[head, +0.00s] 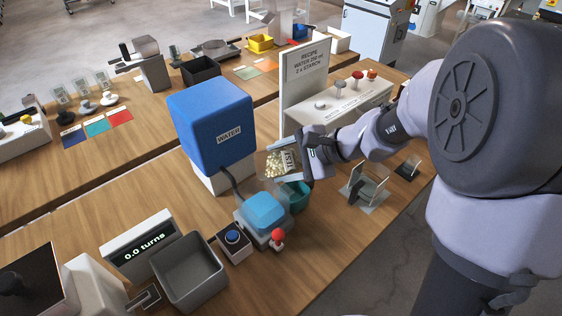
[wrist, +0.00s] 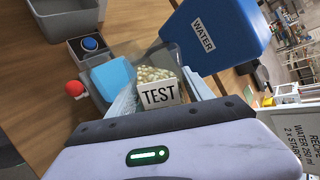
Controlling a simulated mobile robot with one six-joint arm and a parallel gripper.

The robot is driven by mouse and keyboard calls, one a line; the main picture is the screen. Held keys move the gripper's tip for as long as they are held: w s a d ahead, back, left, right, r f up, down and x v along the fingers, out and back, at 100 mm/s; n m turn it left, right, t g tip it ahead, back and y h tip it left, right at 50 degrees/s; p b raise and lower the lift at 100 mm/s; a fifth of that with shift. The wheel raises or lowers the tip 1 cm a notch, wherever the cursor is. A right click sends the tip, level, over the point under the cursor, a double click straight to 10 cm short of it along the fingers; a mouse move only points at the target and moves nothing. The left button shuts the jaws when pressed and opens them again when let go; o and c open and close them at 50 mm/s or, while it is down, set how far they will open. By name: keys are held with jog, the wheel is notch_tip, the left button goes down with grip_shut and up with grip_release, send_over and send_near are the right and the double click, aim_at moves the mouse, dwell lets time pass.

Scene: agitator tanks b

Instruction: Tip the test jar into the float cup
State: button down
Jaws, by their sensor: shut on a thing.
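The test jar (head: 280,163) is a clear jar with a white TEST label and pale pellets inside. My gripper (head: 296,160) is shut on it and holds it above the table, tilted. In the wrist view the jar (wrist: 158,58) sits between my fingers, its pellets still inside. A teal cup (head: 299,194) stands just below the jar and gripper; it may be the float cup, but I see no label. Its inside is mostly hidden in the head view. In the wrist view I cannot make it out.
A blue WATER tank (head: 210,120) stands close left of the jar. A light-blue block on a grey base (head: 262,212), a red knob (head: 278,236) and a blue button box (head: 233,240) are in front. A recipe board (head: 305,78) stands behind. A metal stand (head: 368,188) is to the right.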

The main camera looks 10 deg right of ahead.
jog(key=shift+s+a+f+n+t+h+b, duration=0.15)
jog(key=shift+n+t+h+b, duration=0.25)
jog(key=shift+h+b, duration=0.7)
dwell(0.3)
jog(key=shift+a+f+n+t+b, duration=0.15)
jog(key=shift+f+n+t+b, duration=0.15)
jog(key=shift+b, duration=0.9)
jog(key=shift+s+a+f+h+b, duration=0.1)
jog(key=shift+h+b, duration=0.3)
jog(key=shift+b, duration=0.05)
jog(key=shift+n, duration=0.3)
jog(key=shift+s+a+f+t+b, duration=0.1)
jog(key=shift+t+b, duration=0.2)
jog(key=shift+b, duration=0.1)
jog(key=shift+h, duration=0.4)
jog(key=shift+a, duration=0.1)
jog(key=shift+s+a+r+n+t+h, duration=0.1)
jog(key=shift+s+r+n+t+h, duration=0.05)
jog(key=shift+r+n+t+h, duration=0.2)
